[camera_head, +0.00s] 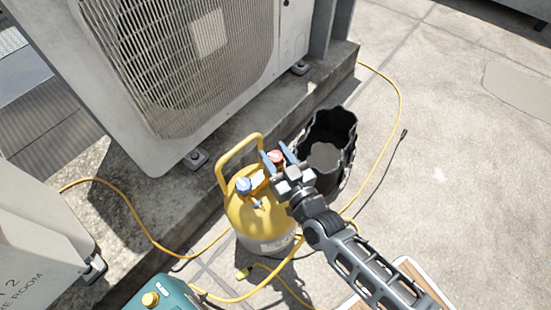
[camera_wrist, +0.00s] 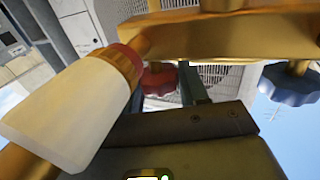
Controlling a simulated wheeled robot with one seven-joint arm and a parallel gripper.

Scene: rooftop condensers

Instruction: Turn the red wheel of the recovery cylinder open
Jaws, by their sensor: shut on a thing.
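The yellow recovery cylinder (camera_head: 262,218) stands upright on the roof, with a looped yellow handle. The blue wheel (camera_wrist: 291,84) is apart at the right. A white sleeve with a red band (camera_wrist: 75,115) covers part of that view.
A black open bucket (camera_head: 335,150) stands close to the right of the cylinder. A large condenser (camera_head: 190,70) is behind on a concrete ledge. Yellow hoses (camera_head: 140,222) run around the cylinder. A teal case (camera_head: 165,297) is at the lower front. Open roof lies right.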

